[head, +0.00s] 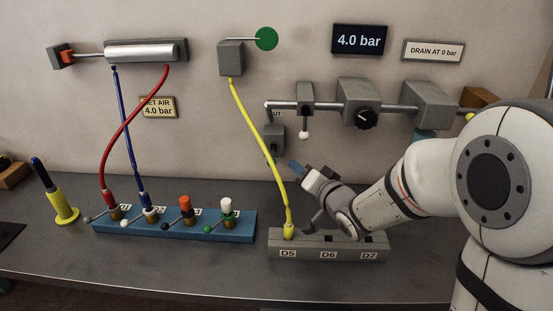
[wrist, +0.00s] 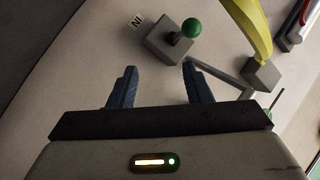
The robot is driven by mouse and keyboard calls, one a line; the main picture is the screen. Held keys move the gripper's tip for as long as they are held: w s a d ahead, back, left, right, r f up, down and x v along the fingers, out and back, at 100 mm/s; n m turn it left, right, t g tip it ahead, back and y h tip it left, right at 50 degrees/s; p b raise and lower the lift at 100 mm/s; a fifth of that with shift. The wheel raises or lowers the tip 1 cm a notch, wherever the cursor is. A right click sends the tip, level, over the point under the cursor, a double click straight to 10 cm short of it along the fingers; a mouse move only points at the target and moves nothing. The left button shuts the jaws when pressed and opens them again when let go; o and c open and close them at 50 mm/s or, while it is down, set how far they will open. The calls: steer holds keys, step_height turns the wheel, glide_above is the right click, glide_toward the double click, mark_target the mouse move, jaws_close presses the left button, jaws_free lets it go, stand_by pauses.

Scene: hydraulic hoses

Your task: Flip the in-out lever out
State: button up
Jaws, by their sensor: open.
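The in-out lever is a small grey box (head: 273,138) on the wall, below a partly covered label ending in "UT". In the wrist view the lever's box (wrist: 166,44) carries a green ball knob (wrist: 192,28) and has an "IN" label (wrist: 137,20) beside it. My gripper (head: 294,164) is just below and right of the box. Its blue fingers (wrist: 158,88) are spread and empty in the wrist view, with the knob beyond the fingertips, not between them.
A yellow hose (head: 255,125) runs from an upper grey box (head: 231,59) to the grey block marked D5 to D7 (head: 330,243), passing close left of the lever box. A pipe with valve bodies (head: 358,102) lies above right. A blue block (head: 172,224) holds a red hose and a blue hose.

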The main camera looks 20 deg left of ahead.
mark_target(272, 162)
steer(key=a+y, duration=0.1)
steer(key=a, duration=0.1)
steer(key=s+a+g+y, duration=0.1)
steer(key=a+y, duration=0.1)
steer(key=a, duration=0.1)
steer(key=shift+s+f, duration=0.1)
steer(key=shift+f, duration=0.05)
steer(key=p+x, duration=0.1)
steer(key=x, duration=0.6)
steer(key=shift+c, duration=0.3)
steer(key=c, duration=0.9)
jaws_close()
